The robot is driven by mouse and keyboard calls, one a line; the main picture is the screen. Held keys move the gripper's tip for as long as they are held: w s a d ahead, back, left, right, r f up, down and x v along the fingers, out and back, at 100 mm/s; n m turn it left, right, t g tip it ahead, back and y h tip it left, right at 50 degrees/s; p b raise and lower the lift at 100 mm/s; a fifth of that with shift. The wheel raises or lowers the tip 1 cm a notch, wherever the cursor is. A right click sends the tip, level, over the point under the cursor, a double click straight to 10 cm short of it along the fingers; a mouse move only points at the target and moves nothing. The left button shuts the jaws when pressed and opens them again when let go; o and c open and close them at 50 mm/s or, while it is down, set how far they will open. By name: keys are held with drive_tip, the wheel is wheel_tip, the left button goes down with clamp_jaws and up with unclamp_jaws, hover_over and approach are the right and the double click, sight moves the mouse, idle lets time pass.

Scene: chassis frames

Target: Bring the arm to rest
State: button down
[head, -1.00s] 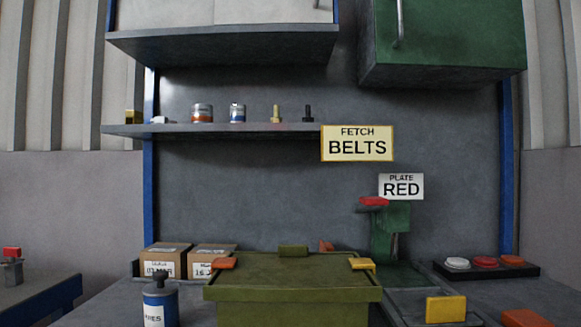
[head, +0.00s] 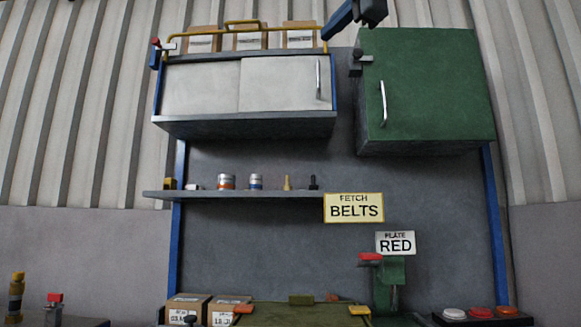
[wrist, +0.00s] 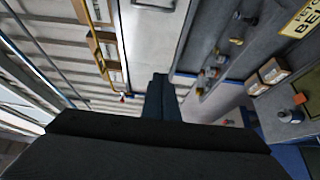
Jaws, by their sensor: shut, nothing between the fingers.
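My gripper (wrist: 160,82) shows in the wrist view as a dark shape reaching up from the bottom edge. Its fingers are together, with nothing seen between them. In the head view a dark blue link of my arm (head: 340,18) crosses the top edge, high above the shelf and between the two wall cabinets. I cannot make out the fingertips in the head view. The wrist view is tilted sideways, and the gripper there is apart from the shelf and cabinet.
A white sliding-door cabinet (head: 200,86) and a green cabinet (head: 432,90) hang on the wall. A shelf (head: 240,195) holds small cans and parts. Signs read BELTS (head: 354,208) and RED (head: 395,243). An olive crate (head: 285,316) and cardboard boxes (head: 187,307) stand below.

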drive_tip(key=w+a+f+m+g+h, duration=0.15)
drive_tip(key=w+f+m, duration=0.25)
drive_tip(key=f, duration=0.9)
drive_tip(key=w+f+m+g+h, duration=0.1)
drive_tip(key=w+f+m+g, duration=0.25)
drive_tip(key=f, duration=0.95)
drive_tip(key=s+a+f+m+g+h, duration=0.1)
drive_tip(key=s+f+m+g, duration=0.25)
drive_tip(key=f, duration=1.35)
drive_tip(key=s+f+m+g+h, duration=0.2)
drive_tip(key=s+f+m, duration=0.25)
drive_tip(key=f, duration=1.15)
drive_tip(key=s+d+f+m+g+h, duration=0.1)
drive_tip(key=s+d+f+m+g, duration=0.15)
drive_tip(key=s+f, duration=0.85)
drive_tip(key=s+d+f+m+g+h, duration=0.1)
drive_tip(key=s+f+m+g, duration=0.2)
drive_tip(key=s+f, duration=0.8)
drive_tip(key=d+r+m+p, duration=0.2)
drive_tip(key=d+r+p, duration=0.4)
drive_tip(key=p, duration=0.9)
drive_tip(key=d+h, duration=0.1)
drive_tip(key=d, duration=0.2)
drive_tip(key=shift+w+d+m+p, duration=0.15)
drive_tip(key=shift+m+p, duration=0.25)
